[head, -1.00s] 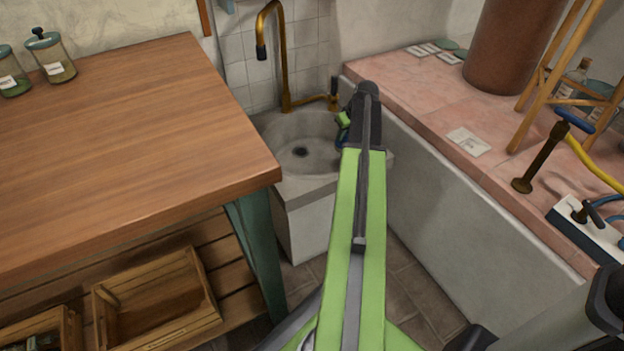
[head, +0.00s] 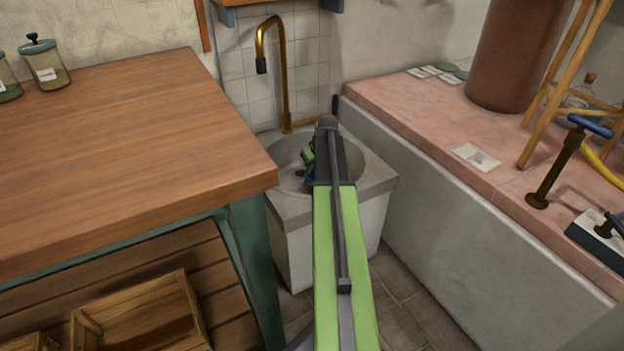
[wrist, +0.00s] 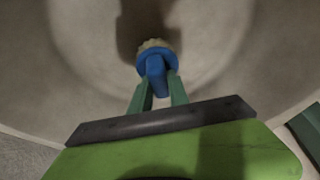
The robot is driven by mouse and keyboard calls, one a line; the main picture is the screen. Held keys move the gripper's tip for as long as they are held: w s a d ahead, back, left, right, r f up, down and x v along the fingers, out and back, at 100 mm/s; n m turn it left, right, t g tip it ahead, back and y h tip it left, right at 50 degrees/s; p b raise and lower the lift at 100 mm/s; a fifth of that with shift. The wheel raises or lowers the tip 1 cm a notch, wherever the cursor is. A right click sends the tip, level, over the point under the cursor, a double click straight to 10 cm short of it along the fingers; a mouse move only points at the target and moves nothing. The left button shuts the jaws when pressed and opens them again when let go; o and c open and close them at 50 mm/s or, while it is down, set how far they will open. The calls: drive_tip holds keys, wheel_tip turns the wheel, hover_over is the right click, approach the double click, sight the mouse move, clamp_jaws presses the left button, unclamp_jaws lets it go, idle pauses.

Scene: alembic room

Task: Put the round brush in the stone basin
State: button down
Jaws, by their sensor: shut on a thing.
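The stone basin (head: 378,178) stands in the corner below the brass tap, with a round bowl and a drain hole. In the wrist view the pale inside of the basin (wrist: 230,60) fills most of the picture. My gripper (wrist: 160,82) is shut on the round brush (wrist: 155,62), which has a blue handle and collar and pale bristles pointing away from me. In the head view my arm reaches over the basin, and my gripper (head: 309,170) is over the bowl, partly hidden by my wrist. I cannot tell whether the bristles touch the stone.
A wooden table (head: 120,150) stands close on the left, its corner near the basin. The brass tap (head: 284,80) rises behind the bowl. A pink tiled ledge (head: 430,130) runs along the right. Wooden crates (head: 140,315) sit on the shelf below the table.

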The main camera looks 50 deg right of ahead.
sight(313, 175)
wheel_tip(313, 175, down, 3)
drive_tip(key=shift+f+b, duration=0.2)
drive_tip(key=shift+b, duration=0.9)
drive_tip(key=shift+r, duration=0.25)
drive_tip(key=shift+f, duration=0.2)
drive_tip(key=c, duration=1.3)
unclamp_jaws()
drive_tip(key=shift+o, duration=0.2)
drive_tip(key=shift+r, duration=0.1)
drive_tip(key=p+v, duration=1.1)
drive_tip(key=v, duration=0.1)
drive_tip(key=shift+r+p, duration=0.2)
drive_tip(key=shift+p, duration=0.15)
